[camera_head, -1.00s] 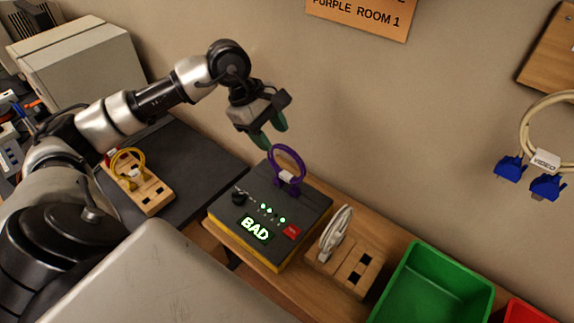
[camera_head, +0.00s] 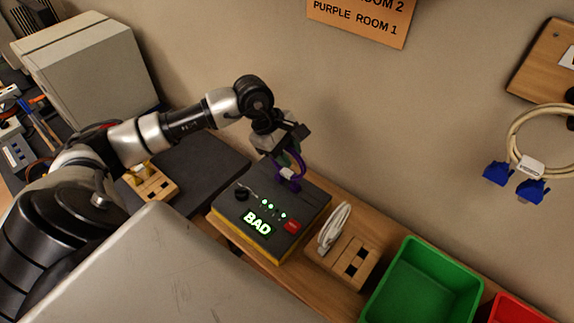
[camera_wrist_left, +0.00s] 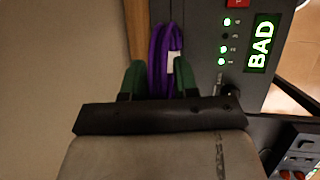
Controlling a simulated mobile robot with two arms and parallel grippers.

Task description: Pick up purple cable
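The purple cable (camera_head: 290,184) is a loop with a white tag. It stands plugged into the dark tester box (camera_head: 270,228), whose lit display reads BAD. My left gripper (camera_head: 285,161) is at the cable loop from above. In the left wrist view, its two green fingertips (camera_wrist_left: 160,82) are apart, one on each side of the purple cable (camera_wrist_left: 158,48). The right finger is very close to the cable; contact cannot be told. My right gripper is not in view.
A wooden block with a white cable (camera_head: 335,228) stands right of the tester. A green bin (camera_head: 420,285) and a red bin (camera_head: 520,308) are farther right. Another wooden block (camera_head: 155,185) sits left on a dark surface. The wall is close behind.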

